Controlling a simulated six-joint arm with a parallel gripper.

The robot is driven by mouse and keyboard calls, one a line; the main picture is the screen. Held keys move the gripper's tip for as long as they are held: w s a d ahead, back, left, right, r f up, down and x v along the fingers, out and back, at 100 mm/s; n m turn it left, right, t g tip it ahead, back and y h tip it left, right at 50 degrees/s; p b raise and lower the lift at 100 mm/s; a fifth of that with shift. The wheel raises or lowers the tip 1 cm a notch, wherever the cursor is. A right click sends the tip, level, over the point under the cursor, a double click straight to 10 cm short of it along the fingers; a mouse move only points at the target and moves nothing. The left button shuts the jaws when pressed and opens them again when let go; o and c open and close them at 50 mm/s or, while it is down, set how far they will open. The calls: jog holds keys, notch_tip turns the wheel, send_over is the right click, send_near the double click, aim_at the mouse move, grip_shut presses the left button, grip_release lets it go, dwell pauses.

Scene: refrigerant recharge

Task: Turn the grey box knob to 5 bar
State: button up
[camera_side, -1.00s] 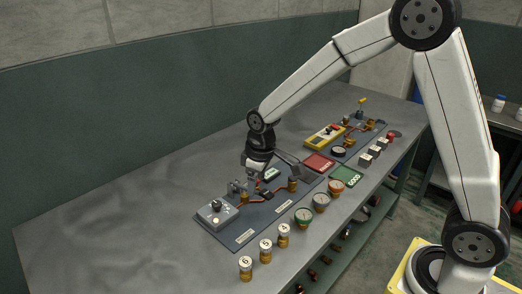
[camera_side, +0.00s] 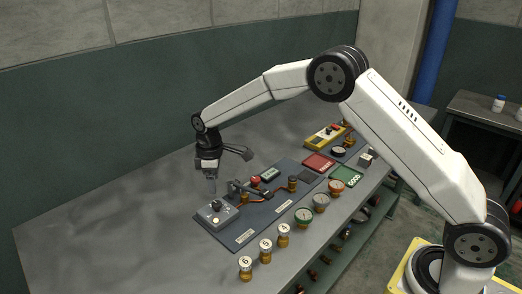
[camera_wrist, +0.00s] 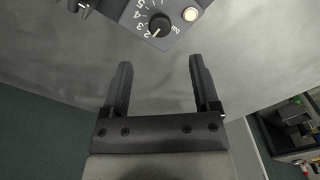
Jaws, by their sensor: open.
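The grey box (camera_side: 228,218) sits at the near left end of the dark mat, with a black knob (camera_side: 216,204) on its top. In the wrist view, the grey box (camera_wrist: 182,32) is at the top edge, and its black knob (camera_wrist: 160,25) is ringed by white numbers and "bar". The knob's pale mark points down-left, seemingly near 2. The top of the dial is cut off. My gripper (camera_wrist: 160,62) is open and empty, pointing down. In the side view, my gripper (camera_side: 210,188) hangs above the table, just behind the box and apart from the knob.
A round pale lamp (camera_wrist: 190,14) glows on the box beside the knob. Fittings and a clamp-like part (camera_side: 236,187) stand close behind the box. The table to the left is clear.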

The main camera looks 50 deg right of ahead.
aim_at(217, 203)
jog(key=shift+f, duration=0.1)
jog(key=shift+f, duration=3.85)
grip_shut()
